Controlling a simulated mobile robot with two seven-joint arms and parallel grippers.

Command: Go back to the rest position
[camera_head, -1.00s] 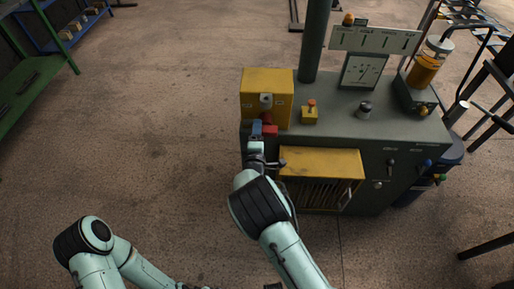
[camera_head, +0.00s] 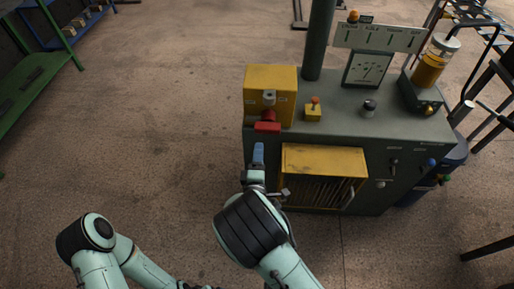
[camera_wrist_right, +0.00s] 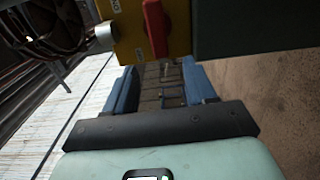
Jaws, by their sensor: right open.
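My right gripper (camera_head: 258,153) is in front of the grey machine, just below the yellow box (camera_head: 270,82) on its top left corner. Its blue fingers also show in the right wrist view (camera_wrist_right: 160,88), spread apart with nothing between them. A red handle (camera_head: 267,126) on the front of the yellow box is just beyond the fingertips; it also shows in the wrist view (camera_wrist_right: 156,28), apart from the fingers. My left arm is at the bottom left of the head view; its hand is nearly all cut off by the bottom edge.
The grey machine (camera_head: 395,135) stands on the right with a yellow-hooded opening (camera_head: 324,160) in its front, close to my right wrist. A green rack (camera_head: 40,72) is at the far left. The floor (camera_head: 150,130) between them is clear.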

